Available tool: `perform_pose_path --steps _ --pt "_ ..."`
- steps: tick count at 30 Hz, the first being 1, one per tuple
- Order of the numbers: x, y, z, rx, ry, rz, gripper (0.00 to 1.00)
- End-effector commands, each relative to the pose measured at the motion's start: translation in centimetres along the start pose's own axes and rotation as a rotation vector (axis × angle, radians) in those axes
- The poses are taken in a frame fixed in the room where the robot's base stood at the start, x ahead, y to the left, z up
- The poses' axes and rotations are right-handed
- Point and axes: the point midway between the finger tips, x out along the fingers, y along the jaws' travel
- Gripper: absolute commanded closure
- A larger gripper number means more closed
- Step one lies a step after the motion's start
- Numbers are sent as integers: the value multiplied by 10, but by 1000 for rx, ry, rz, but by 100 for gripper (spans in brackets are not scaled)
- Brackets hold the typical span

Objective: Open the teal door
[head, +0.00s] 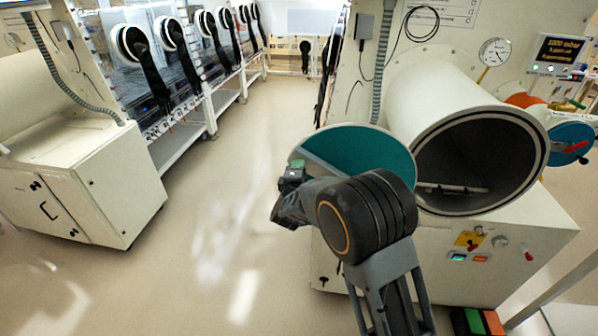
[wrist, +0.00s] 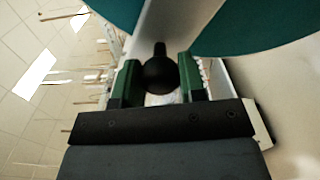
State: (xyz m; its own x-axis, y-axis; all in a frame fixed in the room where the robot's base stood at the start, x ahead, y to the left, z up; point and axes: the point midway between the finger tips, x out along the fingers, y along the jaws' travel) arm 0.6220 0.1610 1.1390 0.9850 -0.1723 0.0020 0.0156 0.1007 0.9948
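The teal door (head: 372,150) is a round disc with a pale rim. It stands swung away to the left of the wide white cylinder (head: 425,88), whose dark round mouth is uncovered. In the wrist view the teal door (wrist: 240,28) fills the top, crossed by a pale bar (wrist: 178,25) with a black ball knob (wrist: 160,75) in front. My gripper (head: 294,168) is at the door's left edge. In the wrist view its green fingers (wrist: 160,82) are shut on the knob, one on each side. My arm hides the door's lower part in the head view.
A white cabinet (head: 85,190) stands at the left, with a row of gloveboxes (head: 150,60) behind it. The aisle floor (head: 220,200) between is clear. A smaller blue round door (head: 570,143) and a gauge (head: 494,52) are at the right.

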Motion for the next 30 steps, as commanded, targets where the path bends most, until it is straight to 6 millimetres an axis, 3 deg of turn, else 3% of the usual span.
perform_pose_path --steps 7,17,30 --pt "0 0 -1 1 2 0 40" --pt "-8 0 -1 1 2 0 40" --pt "-91 -1 -2 1 5 1 40"
